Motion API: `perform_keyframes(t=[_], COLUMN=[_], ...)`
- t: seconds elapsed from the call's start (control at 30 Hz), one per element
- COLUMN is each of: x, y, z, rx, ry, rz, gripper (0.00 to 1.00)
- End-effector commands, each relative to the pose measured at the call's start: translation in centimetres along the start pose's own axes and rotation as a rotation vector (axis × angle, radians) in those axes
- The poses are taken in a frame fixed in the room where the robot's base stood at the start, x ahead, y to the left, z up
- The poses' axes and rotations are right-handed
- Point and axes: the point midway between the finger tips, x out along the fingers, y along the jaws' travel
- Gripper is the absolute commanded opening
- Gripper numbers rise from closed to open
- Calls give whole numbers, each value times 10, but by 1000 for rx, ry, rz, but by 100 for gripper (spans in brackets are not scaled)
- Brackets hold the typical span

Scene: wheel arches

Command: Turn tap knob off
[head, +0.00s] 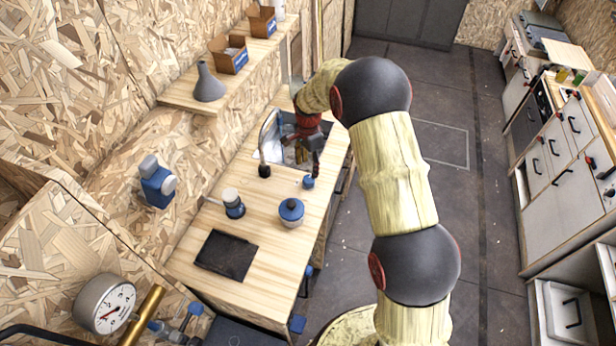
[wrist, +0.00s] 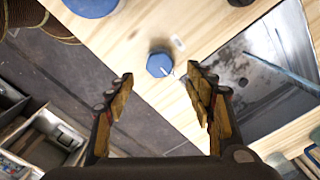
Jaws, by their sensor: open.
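The blue tap knob (head: 308,182) sits on the wooden counter (head: 262,238) near its front edge, by the sink (head: 290,150). The curved tap (head: 266,140) with a black base stands at the back of the sink. My gripper (head: 316,158) is over the sink, close to the knob. In the wrist view my gripper (wrist: 160,76) is open and empty, with the knob just beyond and between its fingertips. I cannot tell the gap in depth.
A blue pot (head: 291,211) and a blue-based jar (head: 233,204) stand left of the knob along the counter. A dark mat (head: 226,254) lies at the near end. A shelf (head: 185,94) hangs above the counter. The floor (head: 445,180) to the right is clear.

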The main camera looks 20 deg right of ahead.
Motion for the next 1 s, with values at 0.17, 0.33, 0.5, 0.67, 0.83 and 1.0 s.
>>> perform_keyframes(t=[0.17, 0.33, 0.5, 0.67, 0.83, 1.0], x=[30, 52, 64, 67, 66, 66], y=[2, 1, 1, 1, 1, 1], z=[0, 0, 0, 0, 0, 0], rx=[-2, -2, -3, -3, -3, -3], ry=[-2, -1, -1, 0, 0, 0], rz=[5, 4, 2, 1, 1, 1], gripper=[54, 54, 54, 54, 52, 42])
